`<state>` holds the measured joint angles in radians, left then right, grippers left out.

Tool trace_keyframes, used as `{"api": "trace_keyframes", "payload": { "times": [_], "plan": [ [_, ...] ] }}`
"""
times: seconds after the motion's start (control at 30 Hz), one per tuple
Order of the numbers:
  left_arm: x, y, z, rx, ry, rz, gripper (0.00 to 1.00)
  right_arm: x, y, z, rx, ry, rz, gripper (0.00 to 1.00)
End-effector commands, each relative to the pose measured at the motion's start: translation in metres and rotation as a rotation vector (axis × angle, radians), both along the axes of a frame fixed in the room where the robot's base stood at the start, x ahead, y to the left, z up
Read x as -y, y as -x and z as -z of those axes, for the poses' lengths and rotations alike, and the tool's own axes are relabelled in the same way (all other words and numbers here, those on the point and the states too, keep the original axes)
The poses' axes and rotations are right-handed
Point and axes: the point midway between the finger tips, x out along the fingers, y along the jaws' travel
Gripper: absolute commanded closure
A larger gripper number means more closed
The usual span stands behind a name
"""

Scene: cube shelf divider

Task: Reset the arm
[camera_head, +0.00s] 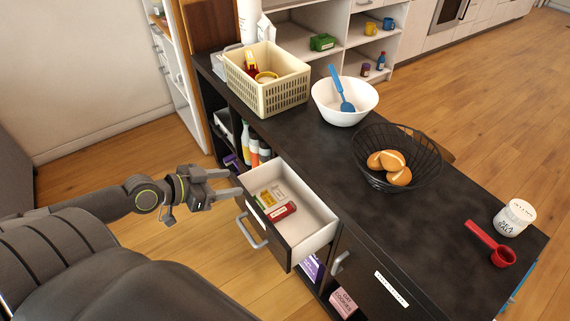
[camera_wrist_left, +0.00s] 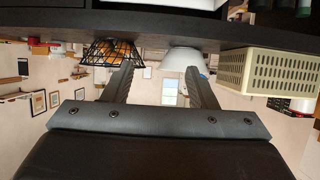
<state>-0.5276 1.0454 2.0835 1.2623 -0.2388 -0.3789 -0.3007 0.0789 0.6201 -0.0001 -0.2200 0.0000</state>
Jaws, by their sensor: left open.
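My left gripper (camera_head: 236,183) is open and empty. Its fingertips are at the left edge of the open drawer (camera_head: 318,224), and I cannot tell whether they touch it. The left wrist view is upside down and shows nothing between the spread fingers (camera_wrist_left: 160,80). My left arm (camera_head: 110,203) reaches in from the left. The drawer holds a red item (camera_head: 283,211) and a yellow item (camera_head: 266,200). My right gripper is not in view.
The dark counter (camera_head: 340,160) carries a cream basket (camera_head: 284,97), a white bowl (camera_head: 338,116) with a blue utensil, a black wire bowl (camera_head: 425,172) of bread rolls, a white jar (camera_head: 513,219) and a red scoop (camera_head: 503,256). Open wooden floor (camera_head: 120,145) lies left of the counter.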

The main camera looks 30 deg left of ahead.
Motion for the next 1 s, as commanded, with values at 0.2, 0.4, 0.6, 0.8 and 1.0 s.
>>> {"api": "trace_keyframes", "payload": {
  "times": [0.2,0.4,0.6,0.8,1.0],
  "plan": [
    [-0.001,0.000,0.001,-0.001,-0.001,-0.002,0.48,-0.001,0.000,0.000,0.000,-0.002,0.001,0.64],
    [-0.038,-0.004,0.038,-0.022,-0.037,-0.116,0.48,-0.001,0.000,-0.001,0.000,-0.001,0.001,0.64],
    [-0.105,0.017,0.138,-0.131,-0.120,-0.348,0.48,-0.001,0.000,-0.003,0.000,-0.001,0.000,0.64],
    [-0.127,0.075,0.255,-0.320,-0.186,-0.518,0.48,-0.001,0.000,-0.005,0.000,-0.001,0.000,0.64],
    [-0.089,0.157,0.368,-0.563,-0.230,-0.589,0.48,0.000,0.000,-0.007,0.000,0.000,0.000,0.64]
  ]
}}
